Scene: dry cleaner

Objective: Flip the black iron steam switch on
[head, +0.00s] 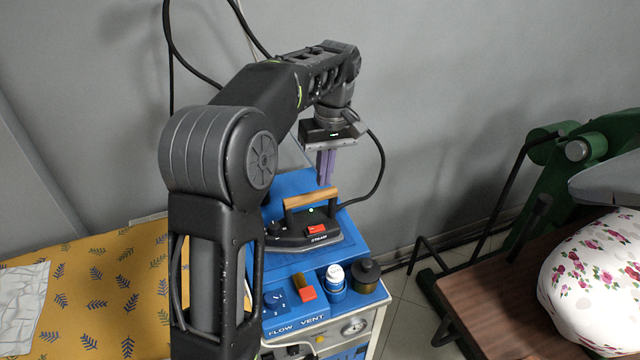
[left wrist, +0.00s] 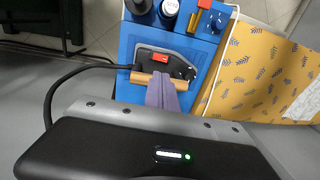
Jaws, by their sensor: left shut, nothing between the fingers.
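The black iron (head: 308,230) with a wooden handle (head: 311,199) rests on the blue top of the ironing unit. A red switch (head: 316,229) sits on its side above the word STEAM; it also shows in the left wrist view (left wrist: 158,60). A small green light shows near the handle. My left gripper (head: 326,182) points down just behind the handle, its purple fingers closed together and empty. In the left wrist view the fingertips (left wrist: 162,78) overlap the wooden handle; I cannot tell whether they touch it. The switch's position is too small to read. My right gripper is not seen.
The blue unit top (head: 352,247) also holds a white-capped bottle (head: 335,278), a dark bottle (head: 366,274) and a red-ended lever (head: 307,292). A black cable loops right of the gripper. A yellow patterned board (head: 110,290) lies left; a brown-topped table (head: 490,310) stands right.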

